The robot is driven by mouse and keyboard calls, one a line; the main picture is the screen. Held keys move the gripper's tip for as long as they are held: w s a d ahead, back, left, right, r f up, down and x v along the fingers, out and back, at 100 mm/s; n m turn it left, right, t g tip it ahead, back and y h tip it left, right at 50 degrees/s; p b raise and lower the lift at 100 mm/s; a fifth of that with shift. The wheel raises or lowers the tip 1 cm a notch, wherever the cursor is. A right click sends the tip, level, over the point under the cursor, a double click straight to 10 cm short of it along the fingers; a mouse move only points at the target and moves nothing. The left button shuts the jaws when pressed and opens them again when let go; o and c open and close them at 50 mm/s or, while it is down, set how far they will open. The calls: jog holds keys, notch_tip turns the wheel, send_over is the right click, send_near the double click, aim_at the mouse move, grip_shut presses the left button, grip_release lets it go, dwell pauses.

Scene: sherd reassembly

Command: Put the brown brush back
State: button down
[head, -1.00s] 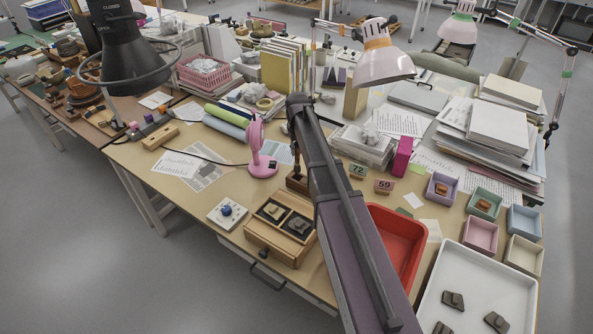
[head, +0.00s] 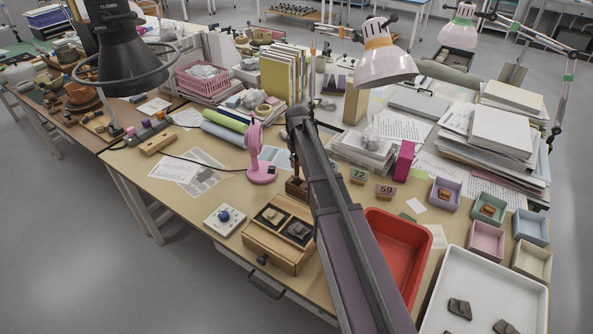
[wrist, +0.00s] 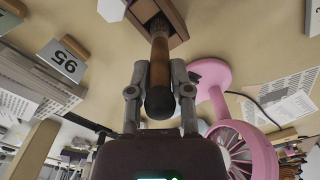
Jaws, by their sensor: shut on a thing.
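The brown brush (wrist: 159,60) shows in the wrist view, its rounded handle end towards me and its dark bristles at the far end. My gripper (wrist: 159,70) is shut on the handle, one finger on each side. The bristle end is in or right over the opening of a brown wooden holder (wrist: 178,22); I cannot tell whether it touches the bottom. In the head view, part of the holder (head: 296,188) shows just left of my arm, beside the pink fan.
The pink fan (head: 257,155) stands close by the holder; it also shows in the wrist view (wrist: 240,150). A wooden box with sherds (head: 278,238), a red tub (head: 402,250) and numbered cards (head: 385,191) are near. Printed sheets (head: 188,172) lie left.

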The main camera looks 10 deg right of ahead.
aim_at(297, 177)
jog(key=shift+f+b, duration=1.55)
jog(key=shift+f, duration=0.2)
jog(key=shift+f, duration=0.2)
jog(key=c, duration=0.5)
grip_release()
jog(key=shift+r, duration=0.1)
jog(key=shift+c, duration=0.2)
jog(key=shift+r, duration=0.1)
notch_tip(297, 177, up, 12)
jog(key=p, duration=1.2)
jog(key=shift+s, duration=0.15)
jog(key=s+m, duration=0.2)
jog(key=s, duration=2.4)
